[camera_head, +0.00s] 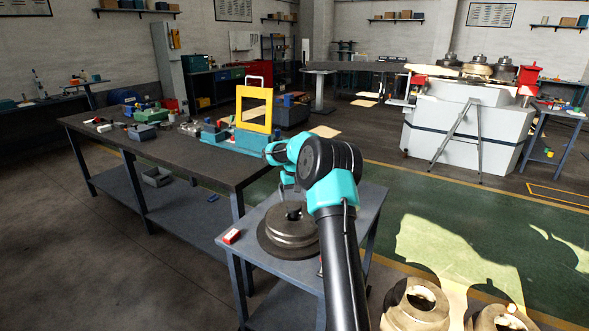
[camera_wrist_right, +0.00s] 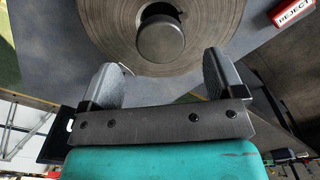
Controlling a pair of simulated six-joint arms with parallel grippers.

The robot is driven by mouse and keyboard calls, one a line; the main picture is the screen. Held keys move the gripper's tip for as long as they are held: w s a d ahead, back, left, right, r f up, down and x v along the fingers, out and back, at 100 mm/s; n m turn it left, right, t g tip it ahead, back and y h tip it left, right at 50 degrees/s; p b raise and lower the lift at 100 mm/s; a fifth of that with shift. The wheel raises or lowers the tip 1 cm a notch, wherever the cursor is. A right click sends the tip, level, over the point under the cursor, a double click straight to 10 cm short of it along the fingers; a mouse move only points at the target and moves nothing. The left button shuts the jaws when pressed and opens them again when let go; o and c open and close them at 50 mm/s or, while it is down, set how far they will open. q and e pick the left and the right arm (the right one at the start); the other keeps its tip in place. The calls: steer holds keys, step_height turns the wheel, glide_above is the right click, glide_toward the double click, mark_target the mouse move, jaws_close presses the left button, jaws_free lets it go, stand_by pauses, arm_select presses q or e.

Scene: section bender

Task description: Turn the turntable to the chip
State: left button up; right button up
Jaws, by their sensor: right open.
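The turntable appears as a round grey stepped disc (camera_head: 290,238) on a small table, with a dark knob at its centre. In the right wrist view the grooved disc (camera_wrist_right: 105,25) fills the top, with its round knob (camera_wrist_right: 161,39) in the middle. A red and white chip marked REJECT (camera_wrist_right: 293,12) lies beside the disc; in the head view it sits on the table's left side (camera_head: 231,236). My right gripper (camera_wrist_right: 165,76) is open, its two fingers apart above the disc's near edge with nothing between them. Any contact is unclear. My left gripper is out of view.
The small blue-grey table (camera_head: 366,215) has bare top around the disc. A long dark workbench (camera_head: 190,165) with a yellow frame (camera_head: 254,127) and several tools stands behind to the left. Large metal rollers (camera_head: 415,305) stand at the lower right. A bender machine (camera_head: 470,130) stands further back.

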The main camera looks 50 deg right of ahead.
step_height(320, 180, up, 12)
steer(key=shift+r, duration=0.2)
steer(key=shift+f, duration=0.1)
stand_by(0.5)
